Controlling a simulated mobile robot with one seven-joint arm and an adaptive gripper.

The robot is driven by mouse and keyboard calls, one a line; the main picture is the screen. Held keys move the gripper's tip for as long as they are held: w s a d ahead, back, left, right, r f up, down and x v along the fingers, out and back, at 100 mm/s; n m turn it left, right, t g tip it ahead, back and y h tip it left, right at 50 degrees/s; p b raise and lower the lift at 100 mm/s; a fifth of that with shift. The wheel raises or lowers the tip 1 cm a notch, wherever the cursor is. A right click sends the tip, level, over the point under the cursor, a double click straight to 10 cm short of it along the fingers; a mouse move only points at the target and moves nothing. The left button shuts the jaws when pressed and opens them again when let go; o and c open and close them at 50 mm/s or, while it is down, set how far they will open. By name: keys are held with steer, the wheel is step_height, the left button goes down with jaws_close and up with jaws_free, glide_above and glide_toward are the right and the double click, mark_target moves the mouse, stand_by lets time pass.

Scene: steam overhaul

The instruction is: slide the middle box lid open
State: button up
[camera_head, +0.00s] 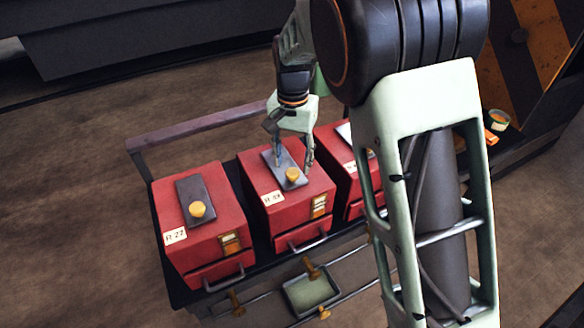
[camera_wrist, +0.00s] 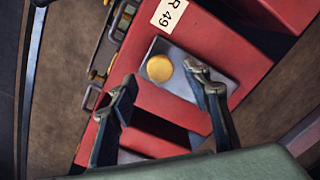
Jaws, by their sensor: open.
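The middle box (camera_head: 285,212) is red, with a grey sliding lid plate (camera_head: 268,157) on top and a round yellow knob (camera_head: 292,174) on the plate. My gripper (camera_head: 292,168) is open and points down over this lid, its fingers to either side of the knob. In the wrist view the knob (camera_wrist: 160,68) lies between the open fingertips (camera_wrist: 161,76), apart from both. The grey plate (camera_wrist: 208,72) is partly hidden by the right finger. Whether the fingertips touch the plate is unclear. The label (camera_wrist: 169,14) appears to read R 49.
A similar red box (camera_head: 205,245), labelled R 27, stands on the left. Another red box (camera_head: 352,188) on the right is partly hidden by my arm. The boxes stand on a dark cart with a rail (camera_head: 200,128) behind. Brown floor (camera_head: 80,170) is clear at left.

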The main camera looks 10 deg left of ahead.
mark_target(292, 172)
steer(key=shift+f, duration=1.55)
steer(key=shift+c, duration=0.3)
jaws_close()
